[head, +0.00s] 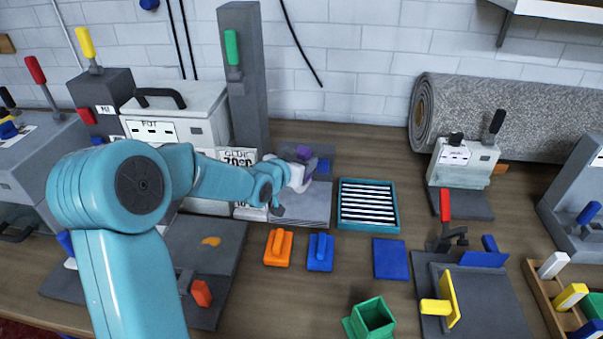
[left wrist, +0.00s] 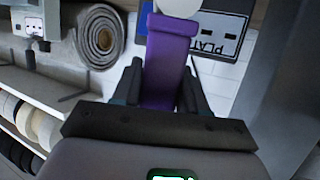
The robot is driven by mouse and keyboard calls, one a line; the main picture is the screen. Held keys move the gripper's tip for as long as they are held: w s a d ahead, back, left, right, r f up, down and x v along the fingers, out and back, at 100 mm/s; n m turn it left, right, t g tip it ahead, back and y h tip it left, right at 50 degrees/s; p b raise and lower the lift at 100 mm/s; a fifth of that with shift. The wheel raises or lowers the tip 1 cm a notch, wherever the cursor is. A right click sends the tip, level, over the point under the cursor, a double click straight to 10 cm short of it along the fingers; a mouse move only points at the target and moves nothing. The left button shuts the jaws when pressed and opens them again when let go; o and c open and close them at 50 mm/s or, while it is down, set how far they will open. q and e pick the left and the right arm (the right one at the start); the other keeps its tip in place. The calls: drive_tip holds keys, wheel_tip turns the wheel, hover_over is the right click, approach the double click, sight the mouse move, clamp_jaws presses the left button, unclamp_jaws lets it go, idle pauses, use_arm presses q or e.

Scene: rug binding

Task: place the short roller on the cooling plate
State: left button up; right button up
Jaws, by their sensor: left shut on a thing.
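My left gripper (left wrist: 160,90) is shut on a purple handle (left wrist: 168,62), with a dark finger on each side of it. A pale round part, probably the roller, shows at the handle's far end. In the head view the purple handle (head: 304,152) shows beyond my left gripper (head: 292,180), above the grey metal base by the tall column. The gripper hides part of that base. A slatted tray with a teal frame (head: 397,207) lies just right of it. My right gripper is not in view.
The glue pot (head: 207,103) and tall grey column (head: 243,90) stand behind my arm. Orange (head: 278,248) and blue (head: 320,253) handled blocks, a blue pad (head: 390,258) and a green open box (head: 373,318) lie nearer. A rolled rug (head: 520,115) lies at the back right.

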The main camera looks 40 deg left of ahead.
use_arm(q)
wheel_tip(320, 180, down, 3)
drive_tip(key=shift+s+r, duration=0.1)
drive_tip(key=shift+f, duration=0.35)
drive_tip(key=o, duration=1.1)
drive_tip(key=shift+f, duration=0.1)
